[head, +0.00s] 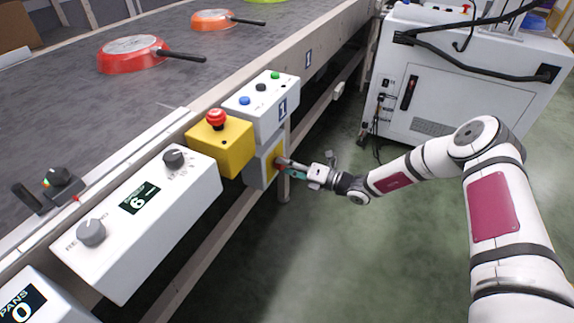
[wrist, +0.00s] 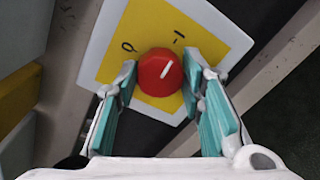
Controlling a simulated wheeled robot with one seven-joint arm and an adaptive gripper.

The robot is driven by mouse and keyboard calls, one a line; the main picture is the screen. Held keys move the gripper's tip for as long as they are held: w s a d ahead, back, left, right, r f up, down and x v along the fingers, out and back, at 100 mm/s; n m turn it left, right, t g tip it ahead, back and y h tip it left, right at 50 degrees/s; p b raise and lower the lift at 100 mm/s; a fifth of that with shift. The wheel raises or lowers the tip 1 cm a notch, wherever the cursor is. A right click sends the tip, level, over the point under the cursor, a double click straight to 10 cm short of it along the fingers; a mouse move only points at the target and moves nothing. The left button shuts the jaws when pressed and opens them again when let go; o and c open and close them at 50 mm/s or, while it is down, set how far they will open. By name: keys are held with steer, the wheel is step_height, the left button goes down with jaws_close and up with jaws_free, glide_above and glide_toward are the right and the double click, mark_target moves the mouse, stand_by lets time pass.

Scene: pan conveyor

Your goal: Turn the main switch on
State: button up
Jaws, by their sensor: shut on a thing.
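The main switch is a red round knob (wrist: 160,73) on a yellow plate (wrist: 190,22) marked O and I. The white line on the knob tilts up and right, roughly toward the I mark. In the head view the switch box (head: 252,173) hangs below the yellow emergency-stop box, mostly side-on, with its knob largely hidden by my gripper. My gripper (wrist: 158,72) is shut on the red knob, with one teal-padded finger on each side of it. It also shows in the head view (head: 284,165), reaching the switch from the right.
A yellow box with a red emergency button (head: 216,118) and a white button box (head: 262,105) sit just above. A white control panel (head: 140,225) with dials is at the left. Pans (head: 133,54) lie on the conveyor (head: 60,100). Green floor (head: 340,250) is clear below.

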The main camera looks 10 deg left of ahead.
steer(key=shift+f+m, duration=0.15)
steer(key=shift+m, duration=0.35)
steer(key=o, duration=1.1)
steer(key=shift+o, duration=0.2)
steer(key=shift+d, duration=0.1)
steer(key=v, duration=1.2)
